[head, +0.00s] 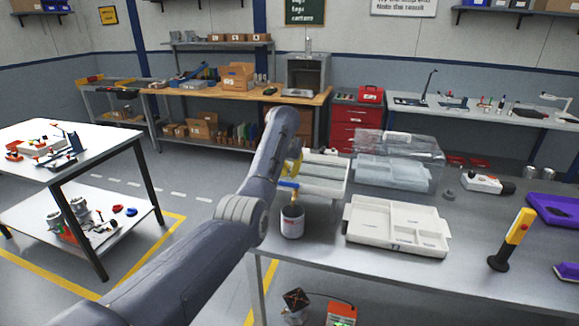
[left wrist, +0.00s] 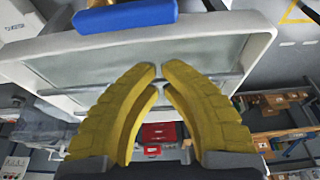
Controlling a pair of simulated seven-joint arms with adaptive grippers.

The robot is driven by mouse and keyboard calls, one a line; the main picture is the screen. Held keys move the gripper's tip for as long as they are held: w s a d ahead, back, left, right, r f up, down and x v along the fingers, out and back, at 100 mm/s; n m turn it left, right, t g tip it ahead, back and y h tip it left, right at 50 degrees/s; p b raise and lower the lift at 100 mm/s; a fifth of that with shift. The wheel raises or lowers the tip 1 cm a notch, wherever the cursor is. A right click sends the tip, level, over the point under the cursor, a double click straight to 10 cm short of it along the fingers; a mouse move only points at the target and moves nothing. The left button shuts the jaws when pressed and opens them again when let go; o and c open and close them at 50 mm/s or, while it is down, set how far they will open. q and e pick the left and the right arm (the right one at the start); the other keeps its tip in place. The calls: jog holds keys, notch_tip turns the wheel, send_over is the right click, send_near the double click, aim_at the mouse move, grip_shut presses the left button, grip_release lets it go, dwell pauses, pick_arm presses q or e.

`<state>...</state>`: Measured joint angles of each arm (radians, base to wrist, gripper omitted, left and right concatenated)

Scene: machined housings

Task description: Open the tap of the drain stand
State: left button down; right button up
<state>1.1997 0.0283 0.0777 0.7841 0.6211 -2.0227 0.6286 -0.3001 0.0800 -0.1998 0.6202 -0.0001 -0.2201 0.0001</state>
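The drain stand (head: 335,190) is a pale tray with a grey inside, at the table's left end. Its tap has a blue lever (head: 288,185) at the left side, above a grey can with a label (head: 292,222). In the left wrist view the blue lever (left wrist: 125,16) lies across the top edge, by the stand's white rim (left wrist: 215,30). My left gripper (head: 298,163) is just above the lever; its arm hides part of the stand. Its yellow fingers (left wrist: 159,72) curve together, tips almost meeting, nothing between them, apart from the lever. My right gripper is out of view.
A white divided tray (head: 397,226) and a clear-lidded box (head: 398,160) stand right of the drain stand. A yellow-and-black tool (head: 512,240) stands upright farther right. Boxes and a red device (head: 341,314) are on the floor below the table's left end.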

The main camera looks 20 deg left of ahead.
aim_at(289, 186)
pick_arm(q)
jog(key=shift+s+d, duration=0.15)
jog(key=shift+s, duration=1.7)
jog(key=shift+r, duration=0.1)
